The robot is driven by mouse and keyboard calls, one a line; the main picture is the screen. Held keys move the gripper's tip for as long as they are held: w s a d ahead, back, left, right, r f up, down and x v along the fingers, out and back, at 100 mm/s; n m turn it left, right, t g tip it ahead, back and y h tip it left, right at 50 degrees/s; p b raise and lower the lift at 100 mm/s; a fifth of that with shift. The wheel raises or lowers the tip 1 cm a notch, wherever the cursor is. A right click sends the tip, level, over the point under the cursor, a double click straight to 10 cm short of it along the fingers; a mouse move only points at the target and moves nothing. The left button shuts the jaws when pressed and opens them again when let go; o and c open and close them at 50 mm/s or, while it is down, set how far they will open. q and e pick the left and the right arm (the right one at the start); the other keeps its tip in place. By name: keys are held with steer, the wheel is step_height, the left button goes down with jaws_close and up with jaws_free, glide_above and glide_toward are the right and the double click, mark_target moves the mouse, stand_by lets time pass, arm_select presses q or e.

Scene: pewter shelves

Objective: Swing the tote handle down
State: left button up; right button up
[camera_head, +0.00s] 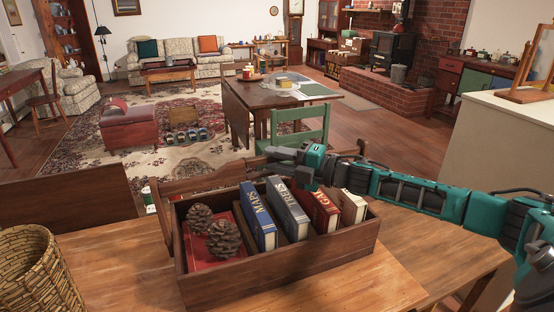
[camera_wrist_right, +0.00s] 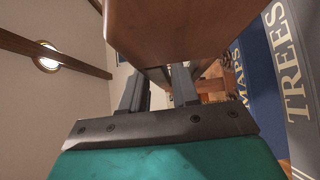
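The wooden tote (camera_head: 290,272) stands on the table and holds books and pine cones. Its wooden handle (camera_head: 205,180) is up, running along behind the far wall; its right part is partly hidden by my right arm. My right gripper (camera_head: 272,154) reaches in from the right to the handle, above the books. In the right wrist view, the two fingers (camera_wrist_right: 160,88) stand apart, with wood (camera_wrist_right: 185,30) right at their tips. I cannot tell whether they grip it. My left gripper is not in view.
Inside the tote are pine cones (camera_head: 225,238), a blue MAPS book (camera_head: 258,218), a TREES book (camera_head: 288,210) and a red book (camera_head: 319,211). A woven basket (camera_head: 38,270) stands at the left. The tabletop (camera_head: 375,285) in front is clear. A green chair (camera_head: 300,125) is behind.

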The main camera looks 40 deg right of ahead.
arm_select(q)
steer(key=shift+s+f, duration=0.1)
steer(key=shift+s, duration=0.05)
arm_select(e)
steer(key=shift+c, duration=0.4)
jaws_close()
